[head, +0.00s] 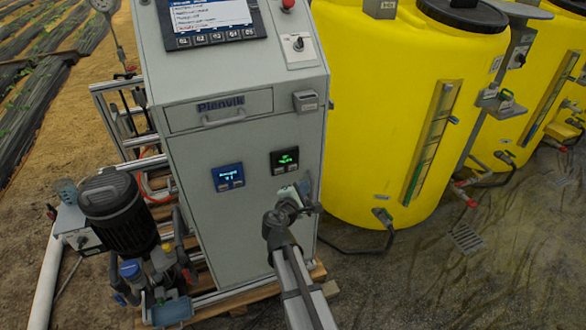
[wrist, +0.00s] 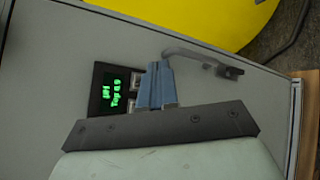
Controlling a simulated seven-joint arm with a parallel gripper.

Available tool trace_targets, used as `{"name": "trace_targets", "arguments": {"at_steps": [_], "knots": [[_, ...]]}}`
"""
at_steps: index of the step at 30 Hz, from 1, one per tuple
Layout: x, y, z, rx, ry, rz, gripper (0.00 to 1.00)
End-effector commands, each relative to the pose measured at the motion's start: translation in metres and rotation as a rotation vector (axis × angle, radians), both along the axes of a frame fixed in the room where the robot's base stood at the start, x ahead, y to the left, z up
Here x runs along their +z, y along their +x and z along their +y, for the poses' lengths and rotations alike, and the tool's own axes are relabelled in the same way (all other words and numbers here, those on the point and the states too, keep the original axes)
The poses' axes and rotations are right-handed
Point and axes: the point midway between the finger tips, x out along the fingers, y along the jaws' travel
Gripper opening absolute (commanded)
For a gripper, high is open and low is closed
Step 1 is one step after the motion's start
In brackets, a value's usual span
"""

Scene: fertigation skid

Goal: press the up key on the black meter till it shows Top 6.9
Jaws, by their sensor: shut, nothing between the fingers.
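The black meter (head: 284,160) with green lit text sits on the grey cabinet front, right of a blue meter. In the wrist view the black meter (wrist: 112,90) appears turned on its side. Its green characters are too small and blurred for me to read surely. Two pale keys (wrist: 135,80) sit along its edge nearest my fingers. My gripper (wrist: 158,68) is shut and empty, its blue fingers just beside the keys. I cannot tell whether the fingertips touch a key. In the head view my gripper (head: 300,192) is just below the black meter.
The blue meter (head: 228,177) is close by on the left. A grey bent fitting (wrist: 205,60) projects from the panel beside my fingers. A drawer handle (head: 224,117) and a small grey box (head: 305,100) are above. Yellow tanks (head: 370,110) stand right of the cabinet.

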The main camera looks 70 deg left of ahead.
Motion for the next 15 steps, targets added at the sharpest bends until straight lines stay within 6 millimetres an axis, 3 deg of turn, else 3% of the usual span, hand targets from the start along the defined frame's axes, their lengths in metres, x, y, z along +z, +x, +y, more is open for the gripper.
{"name": "trace_targets", "arguments": {"at_steps": [9,15], "knots": [[-0.001,0.0,0.042,0.0,-0.001,-0.001,0.0],[0.0,0.0,0.058,-0.001,0.0,-0.001,0.0]]}}
